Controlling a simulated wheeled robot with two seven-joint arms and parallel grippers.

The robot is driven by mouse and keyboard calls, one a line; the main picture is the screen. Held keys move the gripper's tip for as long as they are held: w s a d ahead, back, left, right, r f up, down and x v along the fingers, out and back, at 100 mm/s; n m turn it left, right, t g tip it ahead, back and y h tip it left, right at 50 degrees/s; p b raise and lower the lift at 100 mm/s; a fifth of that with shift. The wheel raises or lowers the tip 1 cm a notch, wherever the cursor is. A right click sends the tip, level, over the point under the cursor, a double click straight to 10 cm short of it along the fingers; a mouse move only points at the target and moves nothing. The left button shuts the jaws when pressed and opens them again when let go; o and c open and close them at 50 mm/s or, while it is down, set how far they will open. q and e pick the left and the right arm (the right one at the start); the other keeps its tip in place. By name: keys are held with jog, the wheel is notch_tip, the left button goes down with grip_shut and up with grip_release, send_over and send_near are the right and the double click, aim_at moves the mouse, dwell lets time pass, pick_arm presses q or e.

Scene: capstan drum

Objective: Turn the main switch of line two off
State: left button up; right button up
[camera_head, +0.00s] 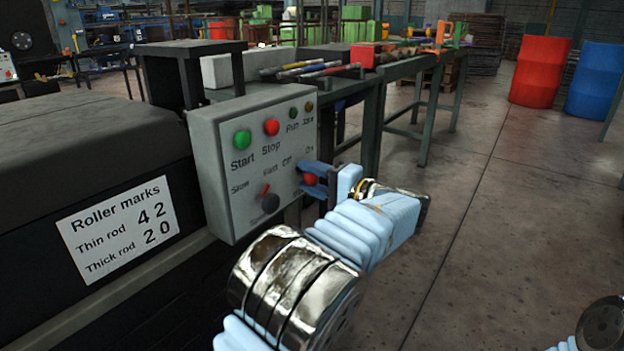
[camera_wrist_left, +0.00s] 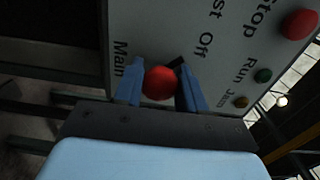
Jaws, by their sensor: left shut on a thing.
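A grey control box (camera_head: 222,205) stands on the dark machine at the middle left. Its main switch is a red knob (camera_head: 310,179) at the lower right of the face, between the Off and On marks. My left gripper (camera_head: 314,180) is at this knob with its fingers on either side. In the left wrist view the red knob (camera_wrist_left: 160,83) sits between the blue fingers, beside the word Main. The left gripper is shut on it. The knob's exact pointing direction is partly hidden by the fingers. My right gripper is not in view.
On the same box are a green Start button (camera_head: 242,139), a red Stop button (camera_head: 271,127), small lamps and a Slow/Fast selector (camera_head: 270,202). A Roller marks sign (camera_head: 118,227) is at left. A table (camera_head: 400,70) with rods stands behind.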

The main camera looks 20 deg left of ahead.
pick_arm(q)
jog(key=shift+s+f, duration=0.1)
jog(key=o, duration=1)
jog(key=p+v, duration=0.1)
jog(key=v, duration=1.2)
jog(key=shift+s+d+p, duration=0.1)
jog(key=shift+d+p, duration=0.25)
